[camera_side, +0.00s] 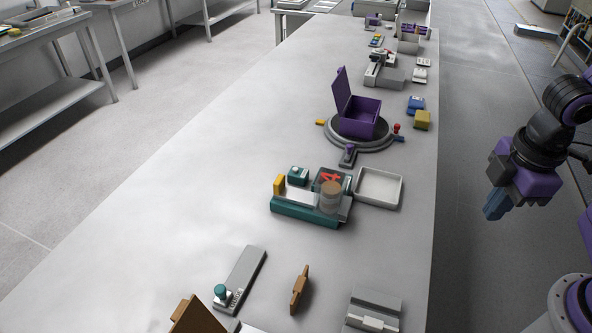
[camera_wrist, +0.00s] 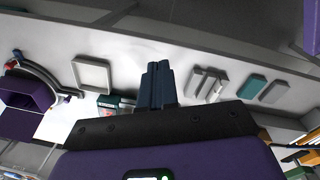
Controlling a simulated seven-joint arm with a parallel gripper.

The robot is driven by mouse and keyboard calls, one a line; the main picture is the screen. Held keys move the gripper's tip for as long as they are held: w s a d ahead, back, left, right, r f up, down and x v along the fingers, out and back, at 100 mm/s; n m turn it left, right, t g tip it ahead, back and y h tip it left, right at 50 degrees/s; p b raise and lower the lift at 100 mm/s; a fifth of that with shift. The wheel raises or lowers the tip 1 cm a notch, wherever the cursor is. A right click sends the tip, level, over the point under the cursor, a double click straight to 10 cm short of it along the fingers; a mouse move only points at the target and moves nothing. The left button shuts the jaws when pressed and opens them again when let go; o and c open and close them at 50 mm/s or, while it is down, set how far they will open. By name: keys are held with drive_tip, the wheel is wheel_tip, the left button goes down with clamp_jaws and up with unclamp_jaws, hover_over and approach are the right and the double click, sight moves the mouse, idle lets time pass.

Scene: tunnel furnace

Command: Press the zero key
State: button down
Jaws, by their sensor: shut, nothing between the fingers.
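A teal and white bench device (camera_side: 305,209) stands mid-table in the side view. It carries a tan cylinder (camera_side: 330,197), a red mark behind clear material, a yellow upright part (camera_side: 279,185) and a small teal block with a pale top (camera_side: 298,175). I cannot read any zero key label. My gripper (camera_side: 493,212) is shut and empty, off the table's right edge and apart from the device. In the wrist view, my dark blue fingers (camera_wrist: 158,78) are together, and part of the device (camera_wrist: 110,102) shows just left of them, partly hidden by my gripper body.
A white tray (camera_side: 378,188) sits right of the device. A purple open box (camera_side: 361,117) stands on a round base behind. A grey slide with a teal knob (camera_side: 221,291), a brown piece (camera_side: 300,288) and a grey fixture (camera_side: 374,309) lie in front. The table's left side is clear.

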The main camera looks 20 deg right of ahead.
drive_tip(key=w+a+n+t+h, duration=0.1)
drive_tip(key=w+a+n+t, duration=0.1)
drive_tip(key=w+a, duration=0.65)
drive_tip(key=w+a+n+t+h, duration=0.1)
drive_tip(key=w+a, duration=0.2)
drive_tip(key=w, duration=1)
drive_tip(key=n+t+h, duration=0.3)
drive_tip(key=h, duration=0.1)
hover_over(295, 170)
drive_tip(key=f, duration=0.4)
drive_tip(key=shift+s+a+f, duration=0.1)
drive_tip(key=shift+s+f, duration=0.1)
drive_tip(key=shift+f, duration=0.15)
drive_tip(key=shift+f, duration=0.1)
drive_tip(key=shift+f, duration=4.3)
drive_tip(key=shift+f, duration=0.15)
drive_tip(key=shift+f, duration=0.25)
